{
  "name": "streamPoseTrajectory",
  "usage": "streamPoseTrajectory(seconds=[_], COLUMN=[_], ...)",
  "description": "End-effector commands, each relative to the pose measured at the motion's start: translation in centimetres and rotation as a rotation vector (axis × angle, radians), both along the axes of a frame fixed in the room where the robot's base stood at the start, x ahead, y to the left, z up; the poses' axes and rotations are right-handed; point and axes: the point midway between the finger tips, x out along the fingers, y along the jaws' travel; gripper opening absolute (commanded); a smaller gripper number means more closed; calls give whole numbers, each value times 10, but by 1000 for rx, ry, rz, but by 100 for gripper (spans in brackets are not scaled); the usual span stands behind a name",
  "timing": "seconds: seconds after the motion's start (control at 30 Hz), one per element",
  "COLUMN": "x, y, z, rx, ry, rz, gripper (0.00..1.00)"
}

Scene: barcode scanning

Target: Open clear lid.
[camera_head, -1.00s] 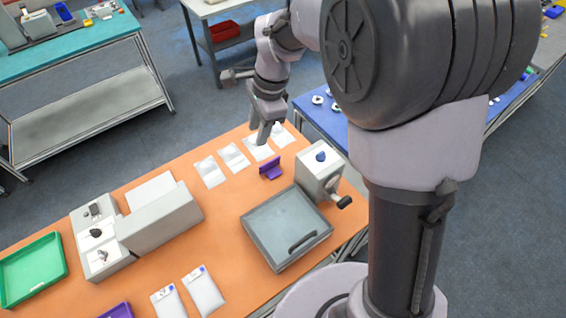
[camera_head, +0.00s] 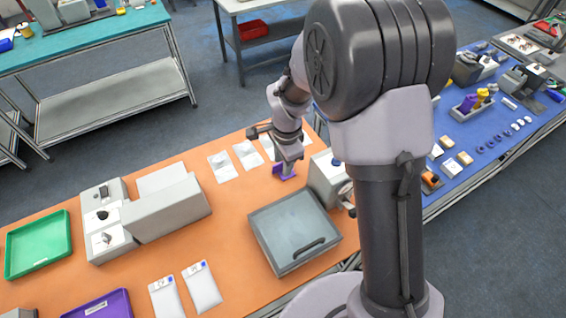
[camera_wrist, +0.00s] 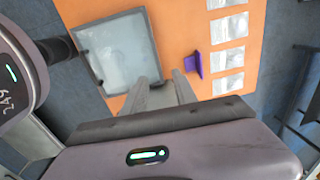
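The clear lid (camera_head: 288,228) covers a grey, shallow square box on the orange table and looks closed. A dark handle (camera_head: 303,246) lies along its near side. In the wrist view the lid (camera_wrist: 124,50) shows as a pale, see-through panel in a dark frame, at the left of my fingers. My gripper (camera_head: 281,168) is above the table behind the box, near a small purple holder (camera_head: 285,175). In the wrist view the two fingers (camera_wrist: 160,90) are apart with nothing between them. My gripper is not touching the lid.
A grey box device (camera_head: 324,180) stands right beside the lidded box. Flat white packets (camera_head: 222,166) lie along the back edge. Two more (camera_head: 202,287) lie in front. A grey machine (camera_head: 165,208) and green tray (camera_head: 40,244) are at left. The orange tabletop between is clear.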

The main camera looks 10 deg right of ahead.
Motion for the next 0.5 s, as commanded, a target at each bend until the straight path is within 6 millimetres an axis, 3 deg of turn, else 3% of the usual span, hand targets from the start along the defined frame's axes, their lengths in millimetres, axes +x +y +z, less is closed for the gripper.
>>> streamPoseTrajectory(seconds=[0.37,0.5], x=[1,1], y=[0,0], z=[-8,-8], rx=[0,0], ry=[-1,-1], rz=[0,0], gripper=[32,5])
